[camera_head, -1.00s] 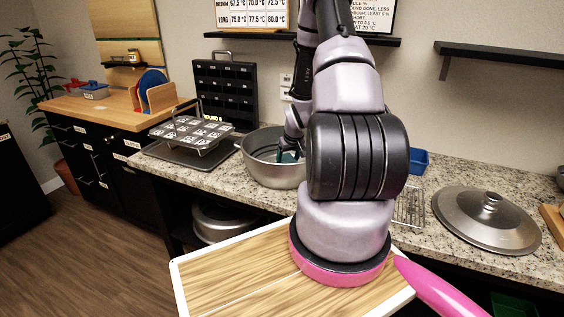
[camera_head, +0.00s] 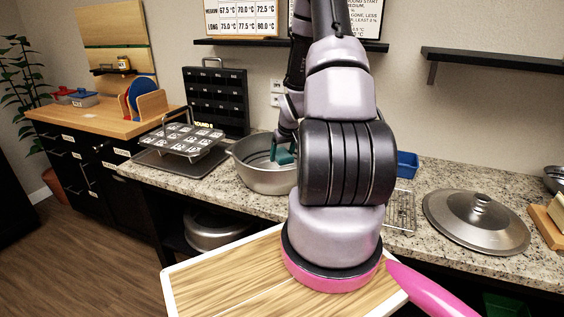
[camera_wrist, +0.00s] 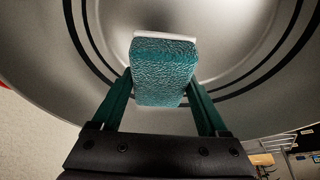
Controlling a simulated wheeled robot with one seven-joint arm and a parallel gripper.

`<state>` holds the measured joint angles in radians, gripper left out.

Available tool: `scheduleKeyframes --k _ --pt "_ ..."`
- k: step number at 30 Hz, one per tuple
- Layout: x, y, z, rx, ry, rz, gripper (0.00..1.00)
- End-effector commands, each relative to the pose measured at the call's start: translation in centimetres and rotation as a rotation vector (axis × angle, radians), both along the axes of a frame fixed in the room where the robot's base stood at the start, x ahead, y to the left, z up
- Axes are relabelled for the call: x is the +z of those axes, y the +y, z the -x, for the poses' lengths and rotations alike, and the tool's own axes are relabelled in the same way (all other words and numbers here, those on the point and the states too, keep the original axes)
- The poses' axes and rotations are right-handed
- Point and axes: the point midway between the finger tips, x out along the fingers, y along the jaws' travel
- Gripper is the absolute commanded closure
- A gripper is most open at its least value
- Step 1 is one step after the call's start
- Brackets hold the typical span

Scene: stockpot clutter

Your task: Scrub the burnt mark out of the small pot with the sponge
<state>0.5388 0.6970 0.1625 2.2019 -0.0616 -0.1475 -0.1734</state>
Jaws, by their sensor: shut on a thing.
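The pot (camera_head: 262,180) is a wide grey metal pot on the granite counter, partly behind my arm. Its curved inner wall (camera_wrist: 60,50), with dark ring lines, fills most of the wrist view. My gripper (camera_head: 284,153) is at the right side of the pot's opening, pointing down. In the wrist view its two teal fingers are shut on the sponge (camera_wrist: 160,72), a teal textured block with a white far edge. I cannot tell whether the sponge touches the pot. No burnt mark is clearly visible; the sponge and arm hide part of the pot.
A muffin tin (camera_head: 182,140) on a rack stands left of the pot, before a black panel (camera_head: 215,100). A wire rack (camera_head: 401,212), a blue bin (camera_head: 407,165) and a large domed lid (camera_head: 477,220) are to the right. A wooden board (camera_head: 225,280) is in front.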

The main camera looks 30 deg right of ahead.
Motion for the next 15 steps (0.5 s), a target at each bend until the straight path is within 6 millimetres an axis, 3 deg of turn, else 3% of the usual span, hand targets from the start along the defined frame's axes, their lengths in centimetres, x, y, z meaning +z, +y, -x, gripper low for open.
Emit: scheduleKeyframes --k 15 --pt "1.03 0.05 -0.02 0.001 -0.001 0.001 0.68"
